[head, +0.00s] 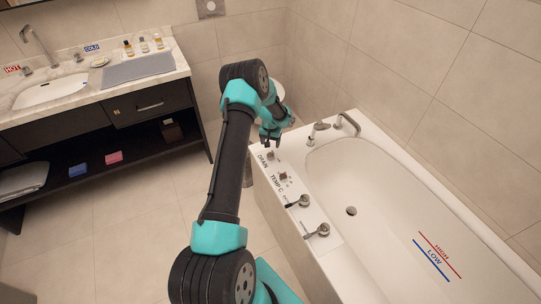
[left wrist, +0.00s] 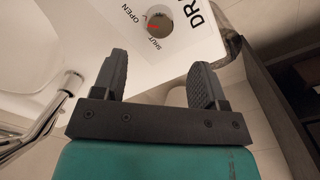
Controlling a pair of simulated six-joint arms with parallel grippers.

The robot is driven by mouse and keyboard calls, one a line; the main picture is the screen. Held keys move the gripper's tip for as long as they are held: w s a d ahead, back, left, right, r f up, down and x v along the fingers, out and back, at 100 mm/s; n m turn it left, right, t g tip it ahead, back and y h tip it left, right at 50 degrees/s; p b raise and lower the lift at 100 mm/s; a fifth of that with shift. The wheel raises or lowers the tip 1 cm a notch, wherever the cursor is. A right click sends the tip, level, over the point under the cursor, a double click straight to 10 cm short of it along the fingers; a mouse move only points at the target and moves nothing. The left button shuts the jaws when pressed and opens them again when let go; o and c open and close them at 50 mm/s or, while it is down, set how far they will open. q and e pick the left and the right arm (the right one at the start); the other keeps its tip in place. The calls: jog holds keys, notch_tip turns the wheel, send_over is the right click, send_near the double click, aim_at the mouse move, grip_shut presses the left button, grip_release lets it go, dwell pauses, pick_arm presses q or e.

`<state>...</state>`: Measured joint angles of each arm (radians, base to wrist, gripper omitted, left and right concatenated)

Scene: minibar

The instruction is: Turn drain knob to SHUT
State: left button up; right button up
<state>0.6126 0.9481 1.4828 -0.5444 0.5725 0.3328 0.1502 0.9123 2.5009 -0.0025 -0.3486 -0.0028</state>
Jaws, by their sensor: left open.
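The drain knob (head: 270,155) sits at the far end of the white control strip on the tub's rim, beside the DRAIN label (head: 263,159). In the left wrist view the round metal knob (left wrist: 160,22) shows a red mark on its left side, between the OPEN (left wrist: 130,14) and SHUT (left wrist: 156,43) labels; I cannot tell exactly which it points at. My left gripper (head: 271,138) is above the knob in the head view. In the left wrist view its fingers (left wrist: 158,70) are spread and empty, with the knob beyond their tips, apart from them. My right gripper is not in view.
A temperature knob (head: 283,177) and two lever handles (head: 302,201) (head: 320,231) follow along the bathtub (head: 380,190) rim. A faucet (head: 347,122) and hand shower (head: 318,128) stand at the far end. A sink counter (head: 95,85) is at the left. Open floor lies between.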

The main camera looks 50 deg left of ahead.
aim_at(270, 155)
pick_arm(q)
notch_tip(270, 155, down, 9)
jog(key=shift+f, duration=0.1)
dwell(0.3)
jog(key=c, duration=0.9)
